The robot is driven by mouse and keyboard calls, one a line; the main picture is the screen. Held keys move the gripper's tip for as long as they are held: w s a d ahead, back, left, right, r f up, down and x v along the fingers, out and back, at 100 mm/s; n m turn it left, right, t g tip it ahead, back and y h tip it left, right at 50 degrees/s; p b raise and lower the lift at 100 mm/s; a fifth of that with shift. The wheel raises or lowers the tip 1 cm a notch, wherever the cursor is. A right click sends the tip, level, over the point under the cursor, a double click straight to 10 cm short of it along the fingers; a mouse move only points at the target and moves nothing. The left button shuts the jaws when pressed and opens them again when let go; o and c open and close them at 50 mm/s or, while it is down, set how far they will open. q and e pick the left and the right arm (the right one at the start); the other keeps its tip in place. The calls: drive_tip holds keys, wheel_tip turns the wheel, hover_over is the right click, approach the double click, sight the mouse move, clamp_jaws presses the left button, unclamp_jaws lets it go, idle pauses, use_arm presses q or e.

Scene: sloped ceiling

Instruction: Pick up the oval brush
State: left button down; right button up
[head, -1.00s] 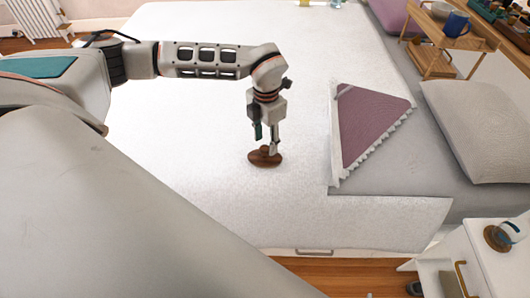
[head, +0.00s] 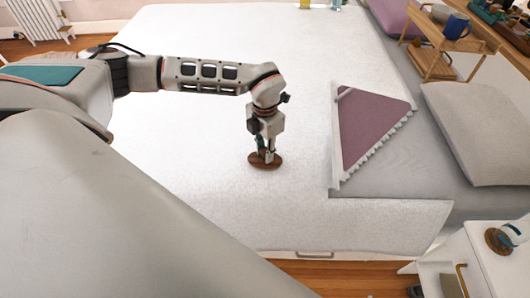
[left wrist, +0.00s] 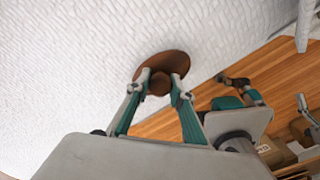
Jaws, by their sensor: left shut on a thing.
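The oval brush (head: 265,163) is brown and lies on the white bed cover (head: 210,200) near the bed's front edge. In the left wrist view the brush (left wrist: 168,64) shows a wide oval body with a round knob (left wrist: 159,83) on the near side. My left gripper (head: 265,154) points down at the brush, its fingers on either side of the knob. In the left wrist view the left gripper (left wrist: 160,84) is shut on the knob. The brush appears to rest on the cover. My right gripper is not in view.
A folded purple cloth with a pale fringe (head: 372,125) lies right of the brush. A grey pillow (head: 480,130) and a wooden stand with a blue mug (head: 456,25) are further right. A white bedside table (head: 490,262) stands front right. The cover around the brush is clear.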

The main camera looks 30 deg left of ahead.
sight(265, 150)
use_arm(q)
wheel_tip(265, 150, up, 20)
drive_tip(key=p, duration=0.1)
idle(0.4)
drive_tip(key=c, duration=2.3)
unclamp_jaws()
drive_tip(key=shift+c, duration=0.2)
drive_tip(key=c, duration=0.4)
